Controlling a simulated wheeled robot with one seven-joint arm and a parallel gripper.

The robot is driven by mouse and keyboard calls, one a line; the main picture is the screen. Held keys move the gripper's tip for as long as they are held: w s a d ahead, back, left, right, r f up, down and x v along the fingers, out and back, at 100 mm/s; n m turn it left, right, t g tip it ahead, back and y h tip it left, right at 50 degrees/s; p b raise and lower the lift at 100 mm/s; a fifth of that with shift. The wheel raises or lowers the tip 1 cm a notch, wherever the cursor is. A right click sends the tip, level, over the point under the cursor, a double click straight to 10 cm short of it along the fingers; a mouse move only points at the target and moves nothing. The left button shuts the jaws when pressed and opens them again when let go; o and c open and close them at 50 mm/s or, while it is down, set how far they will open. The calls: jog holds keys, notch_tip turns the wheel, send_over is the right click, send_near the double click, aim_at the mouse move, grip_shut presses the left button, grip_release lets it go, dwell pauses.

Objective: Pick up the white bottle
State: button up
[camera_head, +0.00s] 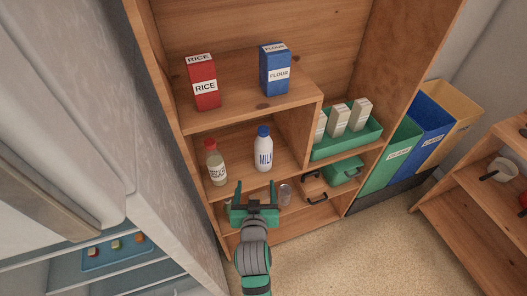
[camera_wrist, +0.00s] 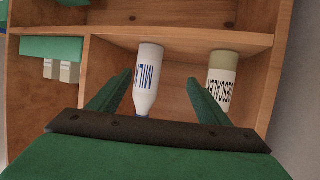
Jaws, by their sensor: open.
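The white bottle (camera_head: 263,149) has a blue cap and the word MILK on it. It stands upright on the middle shelf in the head view. In the wrist view the white bottle (camera_wrist: 148,78) appears upside down, between the fingers and nearer the left one. My gripper (camera_head: 256,188) is open and empty, in front of and below the bottle in the head view. Its green fingers (camera_wrist: 158,82) also show in the wrist view. I cannot tell how far the fingertips are from the bottle.
A bottle with a red cap (camera_head: 215,163) stands left of the white bottle on the same shelf. A red rice box (camera_head: 203,84) and a blue flour box (camera_head: 274,70) stand above. A glass jar (camera_head: 285,194) is below. A divider (camera_head: 298,137) bounds the right side.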

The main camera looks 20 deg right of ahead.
aim_at(263, 150)
jog(key=w+d+r+m+h, duration=0.1)
jog(key=w+d+r, duration=0.2)
jog(key=w+r, duration=0.1)
jog(key=shift+g, duration=0.4)
jog(key=shift+r+x, duration=0.2)
jog(key=shift+x, duration=2.55)
jog(key=shift+r+x, duration=0.2)
jog(key=shift+x, duration=2.55)
jog(key=shift+w+d, duration=0.1)
jog(key=shift+d, duration=0.05)
jog(key=shift+r, duration=0.15)
jog(key=c, duration=1.6)
